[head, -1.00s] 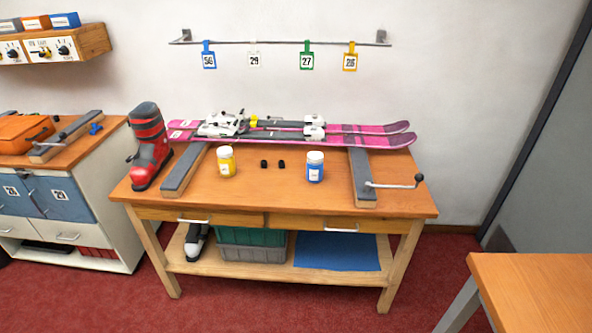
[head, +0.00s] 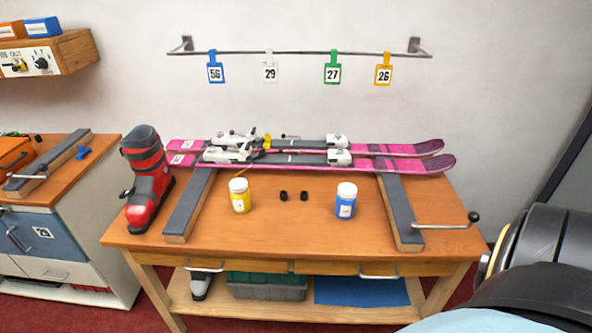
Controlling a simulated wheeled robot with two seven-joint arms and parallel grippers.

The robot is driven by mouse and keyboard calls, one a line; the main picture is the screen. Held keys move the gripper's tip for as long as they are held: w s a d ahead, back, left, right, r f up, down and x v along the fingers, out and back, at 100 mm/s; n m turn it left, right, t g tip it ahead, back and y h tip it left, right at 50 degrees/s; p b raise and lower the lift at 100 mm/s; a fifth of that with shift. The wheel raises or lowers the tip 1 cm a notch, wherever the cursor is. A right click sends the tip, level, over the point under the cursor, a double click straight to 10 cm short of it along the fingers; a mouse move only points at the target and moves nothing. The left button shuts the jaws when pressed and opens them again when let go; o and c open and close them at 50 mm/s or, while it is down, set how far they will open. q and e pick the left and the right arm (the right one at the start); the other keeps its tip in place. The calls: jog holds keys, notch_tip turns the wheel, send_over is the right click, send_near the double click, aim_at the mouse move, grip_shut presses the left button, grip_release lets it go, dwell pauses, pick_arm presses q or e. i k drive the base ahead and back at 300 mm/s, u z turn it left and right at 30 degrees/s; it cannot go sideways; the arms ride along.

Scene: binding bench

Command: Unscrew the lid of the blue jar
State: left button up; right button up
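The blue jar (head: 345,204) stands upright on the wooden bench, right of the middle. Its white lid (head: 347,188) sits on top. A yellow jar (head: 240,200) with a white lid stands to its left. Neither gripper shows in the head view. A dark part of my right arm (head: 530,262) comes in at the lower right, apart from the bench objects.
Pink skis (head: 400,163) lie across the back on two grey-topped supports (head: 402,215). A crank handle (head: 450,222) sticks out at the right. Two small black pieces (head: 293,196) lie between the jars. A red boot (head: 147,185) stands at the left. The bench front is clear.

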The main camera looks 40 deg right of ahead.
aim_at(344, 208)
jog(key=z, duration=0.05)
jog(key=i, duration=0.85)
jog(key=z, duration=1.05)
jog(key=i, duration=0.55)
jog(key=z, duration=0.55)
